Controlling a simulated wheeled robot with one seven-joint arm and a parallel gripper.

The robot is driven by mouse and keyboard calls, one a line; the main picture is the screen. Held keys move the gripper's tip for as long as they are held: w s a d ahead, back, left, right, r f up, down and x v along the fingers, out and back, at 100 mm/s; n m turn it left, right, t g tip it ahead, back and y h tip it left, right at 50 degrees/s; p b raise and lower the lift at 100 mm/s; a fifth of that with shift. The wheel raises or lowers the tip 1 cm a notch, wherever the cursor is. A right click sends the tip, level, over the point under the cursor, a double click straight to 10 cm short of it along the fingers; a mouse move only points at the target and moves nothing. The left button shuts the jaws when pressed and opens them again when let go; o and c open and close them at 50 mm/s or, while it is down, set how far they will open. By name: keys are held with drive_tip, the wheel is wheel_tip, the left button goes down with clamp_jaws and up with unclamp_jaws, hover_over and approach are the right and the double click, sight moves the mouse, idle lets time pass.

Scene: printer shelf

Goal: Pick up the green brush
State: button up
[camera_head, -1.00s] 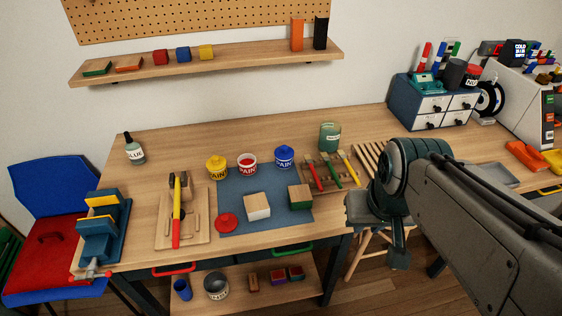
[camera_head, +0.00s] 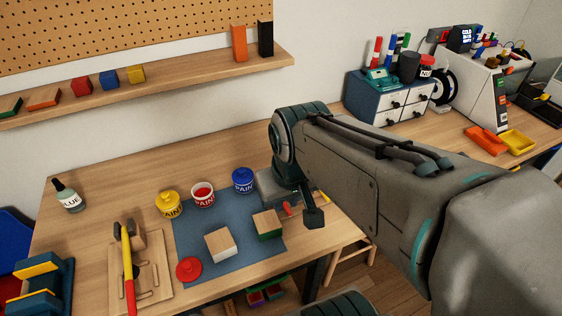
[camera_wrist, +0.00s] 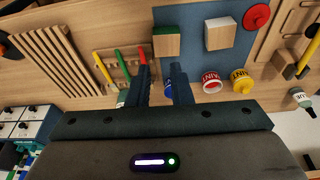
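The green brush (camera_wrist: 121,62) lies on a small wooden rack between the yellow brush (camera_wrist: 103,68) and the red brush (camera_wrist: 143,56) in the wrist view. My gripper (camera_wrist: 161,68) is open and empty, its two dark fingers apart. In the picture, the fingers are just right of the green brush, and the left finger overlaps the lower part of the red brush. In the head view my arm hides the green brush; only a bit of the red brush (camera_head: 287,209) shows.
A slatted wooden rack (camera_wrist: 45,60) lies left of the brushes in the wrist view.

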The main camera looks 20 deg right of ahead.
drive_tip(key=w+d+f+g+b, duration=0.2)
drive_tip(key=w+d+f, duration=0.1)
drive_tip(key=w+d, duration=0.35)
drive_tip(key=w+d+f+g+b, duration=0.1)
drive_tip(key=w+d+f+b, duration=0.15)
drive_tip(key=w+d, duration=0.35)
drive_tip(key=f, duration=0.4)
drive_tip(key=a+f, duration=0.1)
drive_tip(key=f, duration=0.8)
drive_tip(key=shift+w+a+f, duration=0.15)
drive_tip(key=shift+w, duration=0.25)
clamp_jaws()
